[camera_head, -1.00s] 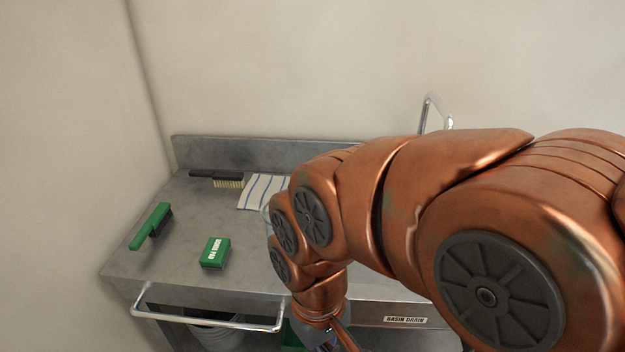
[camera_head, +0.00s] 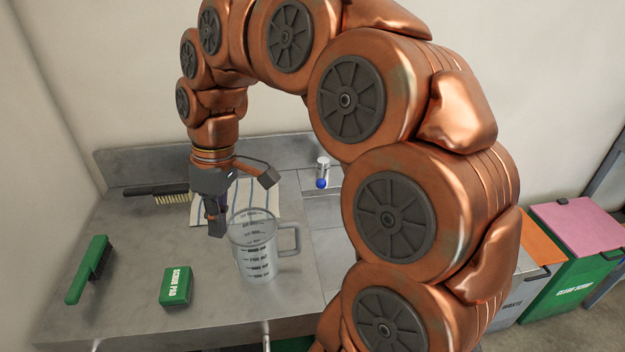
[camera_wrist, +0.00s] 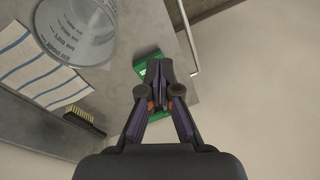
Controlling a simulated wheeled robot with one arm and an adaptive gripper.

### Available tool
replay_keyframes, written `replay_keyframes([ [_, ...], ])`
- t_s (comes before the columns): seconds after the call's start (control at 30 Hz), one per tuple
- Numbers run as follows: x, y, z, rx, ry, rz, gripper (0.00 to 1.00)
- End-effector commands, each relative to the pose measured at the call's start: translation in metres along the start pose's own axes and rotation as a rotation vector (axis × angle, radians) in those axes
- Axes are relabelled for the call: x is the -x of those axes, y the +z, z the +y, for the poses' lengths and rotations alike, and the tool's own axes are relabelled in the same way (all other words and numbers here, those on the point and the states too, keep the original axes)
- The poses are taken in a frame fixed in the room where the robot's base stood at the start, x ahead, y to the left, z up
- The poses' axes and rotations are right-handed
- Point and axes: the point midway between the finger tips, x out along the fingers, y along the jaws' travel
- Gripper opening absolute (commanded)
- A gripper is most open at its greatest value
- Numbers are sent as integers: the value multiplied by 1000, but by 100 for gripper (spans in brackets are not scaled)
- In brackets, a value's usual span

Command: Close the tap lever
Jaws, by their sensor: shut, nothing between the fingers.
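A chrome tap part (camera_head: 322,167) with a blue end (camera_head: 321,183) stands at the back of the steel bench, right of the striped cloth in the head view. It is probably the tap with its lever; my arm partly covers the area right of it, and the lever's position is unclear. My gripper (camera_head: 216,230) is shut and empty, pointing down above the bench, left of the tap and apart from it. The wrist view shows its closed fingers (camera_wrist: 158,75) in front of a green block; the tap is not in that view.
A clear measuring jug (camera_head: 258,262) stands close to the right of my gripper. A striped cloth (camera_head: 262,198), dark brush (camera_head: 170,194), green brush (camera_head: 88,270) and green scrub pad (camera_head: 176,287) lie on the bench (camera_head: 125,255). Bins (camera_head: 570,285) stand at right.

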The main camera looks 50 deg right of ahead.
Motion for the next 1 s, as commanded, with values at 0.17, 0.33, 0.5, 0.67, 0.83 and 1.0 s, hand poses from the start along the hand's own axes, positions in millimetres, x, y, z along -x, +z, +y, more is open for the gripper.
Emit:
replay_keyframes([
  [0.17,17,-23,65,110,-16,78,0],
  [0.33,30,-26,134,195,-10,146,0],
  [0.5,36,-9,206,258,14,203,0],
  [0.67,33,23,270,298,46,238,0],
  [0.83,28,62,321,323,86,251,0],
  [1.0,25,87,344,337,108,252,0],
])
